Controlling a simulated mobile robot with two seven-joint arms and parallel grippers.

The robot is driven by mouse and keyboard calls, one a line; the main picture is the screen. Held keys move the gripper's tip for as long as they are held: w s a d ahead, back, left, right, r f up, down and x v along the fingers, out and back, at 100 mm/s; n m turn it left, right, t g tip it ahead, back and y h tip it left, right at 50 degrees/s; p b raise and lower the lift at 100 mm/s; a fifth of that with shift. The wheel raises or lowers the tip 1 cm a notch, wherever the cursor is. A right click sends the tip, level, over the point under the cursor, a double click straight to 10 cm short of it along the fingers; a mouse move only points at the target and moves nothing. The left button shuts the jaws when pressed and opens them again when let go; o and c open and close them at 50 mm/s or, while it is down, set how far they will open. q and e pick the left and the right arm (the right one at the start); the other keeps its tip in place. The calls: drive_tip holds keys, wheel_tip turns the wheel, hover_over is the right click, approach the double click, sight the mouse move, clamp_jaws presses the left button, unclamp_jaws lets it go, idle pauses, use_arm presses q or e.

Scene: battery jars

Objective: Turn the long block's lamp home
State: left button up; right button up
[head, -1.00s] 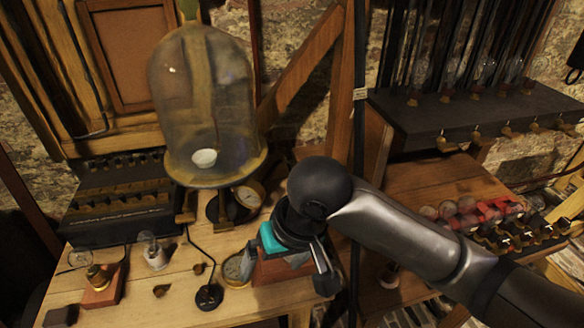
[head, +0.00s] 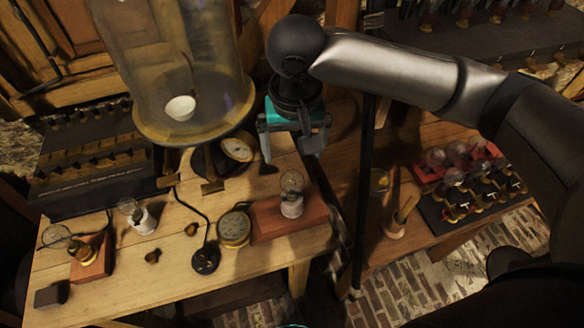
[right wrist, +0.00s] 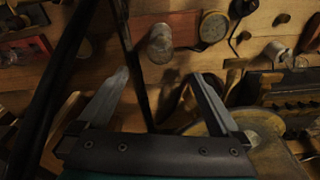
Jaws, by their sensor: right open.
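The long block (head: 262,222) is reddish wood and lies near the front right of the wooden table. Its lamp (head: 291,192), a clear glass bulb on a pale base, stands upright at the block's right end. Whether it is fully seated cannot be told. My right gripper (head: 292,154) is open and empty, apart from the lamp and behind it in the head view. In the right wrist view the lamp (right wrist: 161,44) shows beyond the spread fingertips, roughly between them. My left gripper does not show.
A round brass gauge (head: 234,228) sits at the block's left end. A large glass jar (head: 185,75) stands behind. A black cable ends in a round plug (head: 206,260) on the table. Another lamp (head: 140,216) and a small block (head: 92,257) stand left.

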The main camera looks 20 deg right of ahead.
sight(292, 173)
drive_tip(key=f, duration=0.3)
drive_tip(key=f+b, duration=0.1)
drive_tip(key=f, duration=0.2)
drive_tip(key=w+f, duration=0.1)
drive_tip(key=f, duration=0.1)
drive_tip(key=shift+w+f, duration=0.1)
drive_tip(key=shift+f, duration=0.7)
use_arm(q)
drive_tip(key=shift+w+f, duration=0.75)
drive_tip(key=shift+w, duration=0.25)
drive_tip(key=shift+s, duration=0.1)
use_arm(e)
drive_tip(key=shift+c, duration=1.4)
clamp_jaws()
drive_tip(key=shift+r+m+p, duration=0.15)
drive_tip(key=shift+m+p, duration=0.25)
drive_tip(key=shift+p, duration=0.05)
drive_tip(key=shift+m+h+p, duration=0.3)
drive_tip(key=shift+m+p, duration=2)
drive_tip(key=shift+p, duration=0.8)
use_arm(q)
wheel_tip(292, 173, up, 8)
drive_tip(key=p, duration=0.1)
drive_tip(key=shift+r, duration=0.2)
use_arm(e)
drive_tip(key=shift+m, duration=0.5)
